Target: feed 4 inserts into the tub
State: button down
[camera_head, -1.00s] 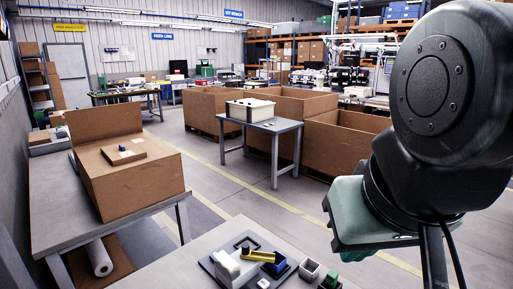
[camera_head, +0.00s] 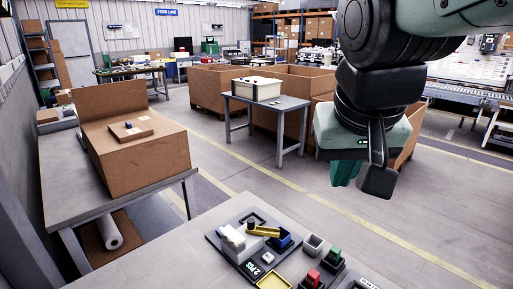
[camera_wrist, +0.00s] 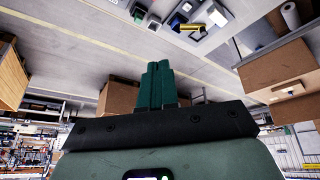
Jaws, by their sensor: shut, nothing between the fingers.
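My gripper (camera_head: 342,172) hangs above open floor, beyond the front worktable, shut and empty. Its green fingers (camera_wrist: 157,84) are closed together in the wrist view. On the worktable, a dark board (camera_head: 236,258) carries a white stepped block (camera_head: 238,243), a yellow bar (camera_head: 263,230), a blue container (camera_head: 284,240) and a small display reading what looks like "2 INS" (camera_head: 250,268). A grey open-topped box (camera_head: 313,245) stands right of the board. I cannot tell which container is the tub. No insert is clearly recognisable.
A red piece (camera_head: 313,277) and a green piece (camera_head: 334,257) stand in dark holders at the right. A yellow-rimmed tray (camera_head: 272,281) is at the near edge. A cardboard box (camera_head: 140,160) stands on the left table. A cream bin (camera_head: 256,89) stands on a farther table.

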jog(key=w+a+f+h, duration=0.1)
jog(key=w+a+f, duration=0.2)
jog(key=w, duration=0.5)
jog(key=w+a+f+h, duration=0.1)
jog(key=w+a+f, duration=0.2)
jog(key=w, duration=0.4)
jog(key=w+a+f+h, duration=0.1)
jog(key=w+a+f, duration=0.2)
jog(key=w, duration=0.5)
jog(key=w+a+f+t, duration=0.1)
jog(key=w+a+f, duration=0.2)
jog(key=a+f, duration=0.2)
jog(key=w+a+f+n+t+h, duration=0.1)
jog(key=w+a+f, duration=0.2)
jog(key=a+f, duration=0.3)
jog(key=w+a+f+n, duration=0.1)
jog(key=w+a+f, duration=0.3)
jog(key=f, duration=0.8)
jog(key=shift+a+f+t, duration=0.25)
jog(key=shift+a+t, duration=0.15)
jog(key=shift+a, duration=0.35)
jog(key=shift+f, duration=4.45)
jog(key=shift+f, duration=0.1)
jog(key=shift+f, duration=0.3)
